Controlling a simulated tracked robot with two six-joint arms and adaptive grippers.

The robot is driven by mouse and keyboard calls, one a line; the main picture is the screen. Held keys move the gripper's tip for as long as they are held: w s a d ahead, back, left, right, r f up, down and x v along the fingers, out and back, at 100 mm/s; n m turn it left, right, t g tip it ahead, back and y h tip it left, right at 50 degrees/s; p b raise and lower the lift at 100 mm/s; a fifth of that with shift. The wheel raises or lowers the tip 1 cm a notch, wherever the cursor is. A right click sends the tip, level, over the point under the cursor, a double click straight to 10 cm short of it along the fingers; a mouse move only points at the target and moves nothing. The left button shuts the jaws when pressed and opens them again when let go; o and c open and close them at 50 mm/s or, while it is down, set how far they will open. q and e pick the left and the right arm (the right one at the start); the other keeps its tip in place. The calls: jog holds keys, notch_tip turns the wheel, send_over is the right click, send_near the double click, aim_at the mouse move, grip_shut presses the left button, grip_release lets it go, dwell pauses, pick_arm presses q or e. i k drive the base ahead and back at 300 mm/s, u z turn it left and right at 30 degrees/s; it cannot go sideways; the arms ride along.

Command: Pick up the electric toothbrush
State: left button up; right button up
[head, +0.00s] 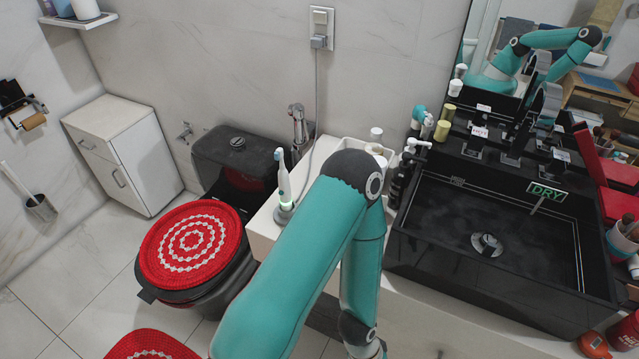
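The electric toothbrush (283,180) is white with a pale teal body and stands upright. A green light glows at its foot, where it sits on a small base at the left end of the white counter (262,224). One of my teal arms rises from the bottom edge, bends just right of the toothbrush and runs back down out of the picture. The toothbrush is visible beside the arm, and nothing is seen touching it. Neither of my grippers shows directly in the head view.
A grey cord (316,100) runs up to the wall outlet (320,42). A white tray (350,150) is partly hidden by my arm. The black sink (460,222) lies right, the black toilet (230,160) left.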

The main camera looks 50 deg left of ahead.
aim_at(284, 182)
jog(key=u, duration=0.75)
jog(key=k, duration=0.85)
jog(key=u, duration=0.7)
jog(key=k, duration=0.35)
jog(key=u, duration=0.9)
jog(key=i, duration=1.35)
jog(key=z, duration=0.45)
